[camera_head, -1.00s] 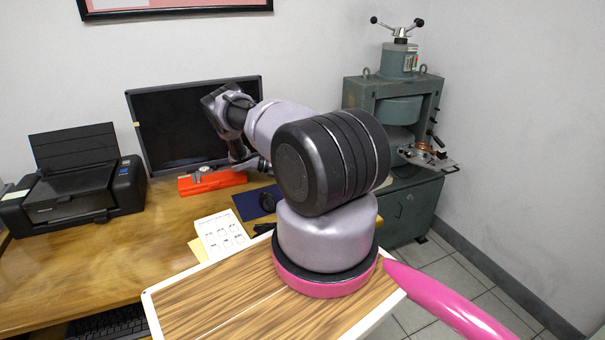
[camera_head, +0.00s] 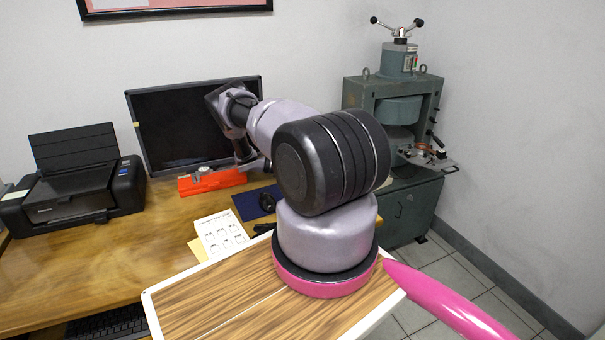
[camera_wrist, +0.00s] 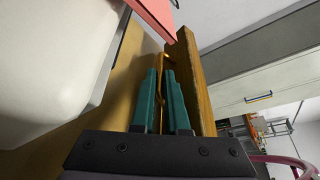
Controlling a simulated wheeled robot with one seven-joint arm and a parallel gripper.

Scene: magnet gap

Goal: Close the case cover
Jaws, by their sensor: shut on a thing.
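A flat orange-red case (camera_head: 212,182) lies on the desk below the monitor, with a grey dial caliper (camera_head: 204,172) on or in it. My gripper (camera_head: 262,165) hangs at the right end of the case and is partly hidden behind my arm. In the wrist view my teal fingers (camera_wrist: 163,85) are shut on a thin brass-coloured piece, mostly hidden between them. I cannot tell whether that piece belongs to the case cover. A red-orange flat part (camera_wrist: 152,14) shows beyond the fingertips at the top. The cover's angle cannot be made out.
A monitor (camera_head: 180,125) stands close behind the case. A black printer (camera_head: 75,185) is at the left. A dark blue pad (camera_head: 247,203) and a printed sheet (camera_head: 220,232) lie in front. A wooden strip (camera_wrist: 195,80) runs close beside my fingers.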

